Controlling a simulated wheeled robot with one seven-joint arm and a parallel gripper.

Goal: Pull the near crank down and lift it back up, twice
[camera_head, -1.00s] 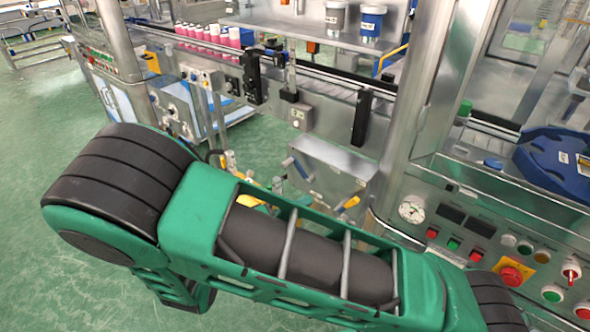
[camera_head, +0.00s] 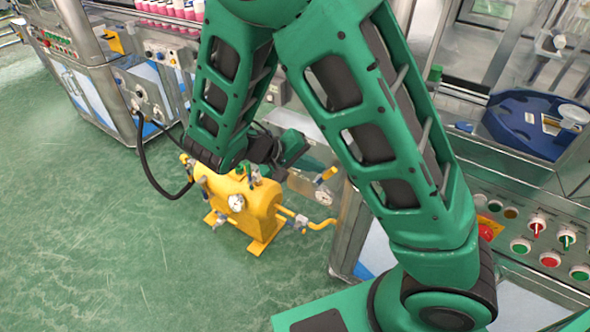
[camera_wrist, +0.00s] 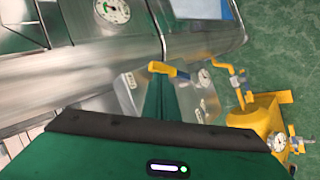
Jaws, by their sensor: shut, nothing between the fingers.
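The near crank (camera_head: 326,175) is a lever with a yellow grip on the front of the metal machine box, just right of my gripper in the head view. In the wrist view the yellow grip of the near crank (camera_wrist: 168,69) shows right at the tip of my gripper. My gripper (camera_head: 294,152) is shut and empty, beside the crank and above the yellow tank. In the wrist view my gripper (camera_wrist: 156,95) overlaps the grip's edge; I cannot tell whether they touch. The crank's pivot is partly hidden. The other crank is hidden behind my arm.
A yellow tank (camera_head: 262,218) with a gauge, valves and pipe stands on the floor below my gripper. A button panel (camera_head: 535,240) is at the right, with a blue tray (camera_head: 530,122) behind it. Green floor (camera_head: 80,220) is open at the left.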

